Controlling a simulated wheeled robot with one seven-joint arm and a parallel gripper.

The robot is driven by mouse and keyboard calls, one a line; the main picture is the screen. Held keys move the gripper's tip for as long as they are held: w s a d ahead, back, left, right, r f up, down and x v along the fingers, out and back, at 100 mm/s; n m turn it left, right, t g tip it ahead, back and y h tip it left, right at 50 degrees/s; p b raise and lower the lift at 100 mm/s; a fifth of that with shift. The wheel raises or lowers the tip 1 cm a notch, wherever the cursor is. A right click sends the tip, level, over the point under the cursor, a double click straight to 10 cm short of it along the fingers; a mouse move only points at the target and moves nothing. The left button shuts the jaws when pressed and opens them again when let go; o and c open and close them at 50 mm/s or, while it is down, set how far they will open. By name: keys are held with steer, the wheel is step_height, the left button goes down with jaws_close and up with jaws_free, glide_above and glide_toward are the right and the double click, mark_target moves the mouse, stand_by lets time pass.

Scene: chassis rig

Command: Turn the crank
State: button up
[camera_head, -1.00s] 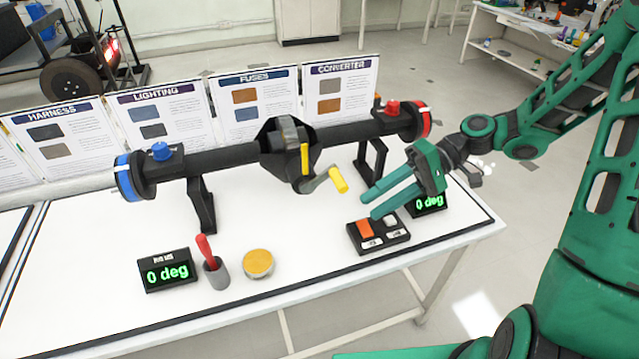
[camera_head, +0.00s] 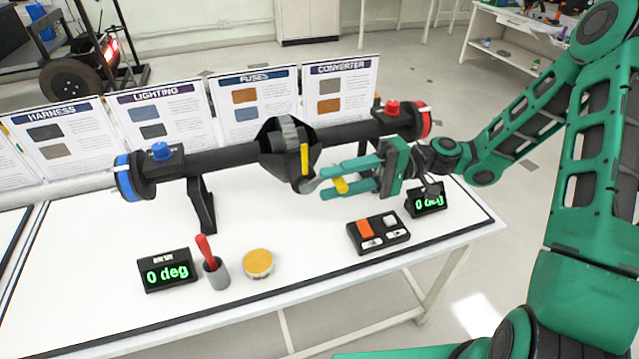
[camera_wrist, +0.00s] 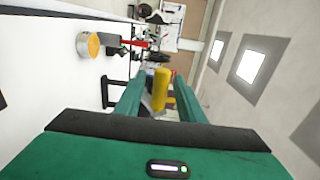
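The crank's yellow handle (camera_head: 342,186) sticks out from the dark central housing (camera_head: 290,152) on the black axle tube. My gripper (camera_head: 331,180) reaches in from the right, with one green finger above the handle and one below it. In the wrist view the yellow handle (camera_wrist: 161,88) stands between the two fingers, with a visible gap on the right side; the gripper looks open around it.
A control box (camera_head: 378,233) with an orange button lies below my gripper. A grey cup (camera_head: 216,274) with a red-handled tool and a round yellow-topped tin (camera_head: 258,263) stand at the front. Upright info boards (camera_head: 255,104) line the back. The table front is otherwise clear.

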steer(key=shift+x, duration=1.65)
jaws_close()
steer(key=shift+s+a, duration=0.1)
steer(key=shift+a, duration=0.05)
